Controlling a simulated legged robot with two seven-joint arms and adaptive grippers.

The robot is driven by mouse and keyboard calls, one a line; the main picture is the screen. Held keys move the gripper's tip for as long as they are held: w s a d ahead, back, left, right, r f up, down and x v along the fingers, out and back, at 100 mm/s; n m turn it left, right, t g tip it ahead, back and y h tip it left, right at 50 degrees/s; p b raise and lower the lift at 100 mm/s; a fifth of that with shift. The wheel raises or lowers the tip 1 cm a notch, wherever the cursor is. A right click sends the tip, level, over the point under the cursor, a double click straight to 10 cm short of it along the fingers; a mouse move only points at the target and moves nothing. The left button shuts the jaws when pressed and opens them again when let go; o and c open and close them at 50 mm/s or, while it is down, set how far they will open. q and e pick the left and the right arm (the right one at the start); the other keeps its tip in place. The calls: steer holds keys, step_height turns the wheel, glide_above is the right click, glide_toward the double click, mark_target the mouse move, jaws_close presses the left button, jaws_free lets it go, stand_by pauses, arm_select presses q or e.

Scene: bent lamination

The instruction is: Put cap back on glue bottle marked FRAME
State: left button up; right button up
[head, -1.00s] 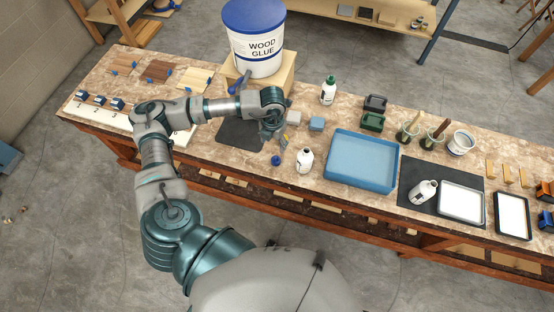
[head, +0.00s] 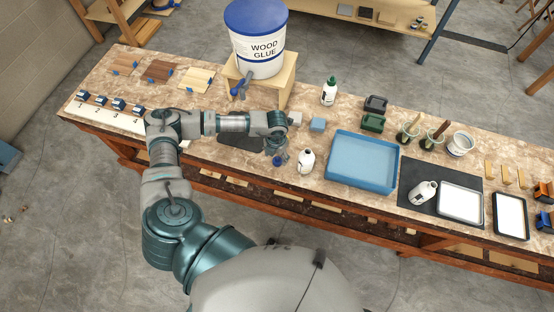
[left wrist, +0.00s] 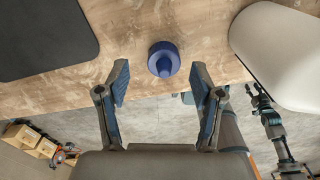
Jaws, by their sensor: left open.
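A small blue cap (head: 278,162) lies on the bench near its front edge. In the left wrist view the cap (left wrist: 164,59) is centred ahead of my fingers. My left gripper (head: 277,153) is open and empty, close to the cap; its spread fingers (left wrist: 162,95) show on both sides below the cap. A white bottle (head: 306,161) stands just right of the cap and shows as a large pale shape (left wrist: 285,50) in the wrist view. Its label is not readable. My right gripper (left wrist: 257,97) shows small in the wrist view; its jaw state is unclear.
A white bottle with a green top (head: 328,92) stands farther back. A blue tray (head: 362,185) is right of the near bottle, and another white bottle (head: 423,192) lies tilted on a dark mat (head: 412,172). A large glue tub (head: 255,45) stands behind my left arm.

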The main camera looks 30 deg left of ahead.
arm_select(q)
step_height(320, 180, down, 2)
steer(key=shift+a+f, duration=0.15)
steer(key=shift+f, duration=0.2)
steer(key=shift+d+r, duration=0.1)
steer(key=shift+d, duration=0.5)
steer(key=shift+c, duration=0.4)
steer(key=c, duration=0.7)
steer(key=shift+a, duration=0.35)
steer(key=shift+r, duration=0.5)
step_height(320, 180, up, 2)
steer(key=shift+w+d+r+b, duration=0.1)
steer(key=shift+r+b, duration=0.1)
steer(key=shift+b, duration=0.1)
steer(key=s+d, duration=0.1)
steer(key=d, duration=0.4)
steer(key=s+d+r+b, duration=0.1)
steer(key=s+d, duration=0.1)
steer(key=d, duration=0.3)
steer(key=s+d+b, duration=0.1)
steer(key=d, duration=0.4)
steer(key=shift+s+d+r, duration=0.25)
steer(key=shift+s+r, duration=0.05)
steer(key=shift+r, duration=0.05)
arm_select(e)
steer(key=f, duration=0.3)
steer(key=shift+s+a, duration=0.2)
steer(key=shift+a, duration=0.2)
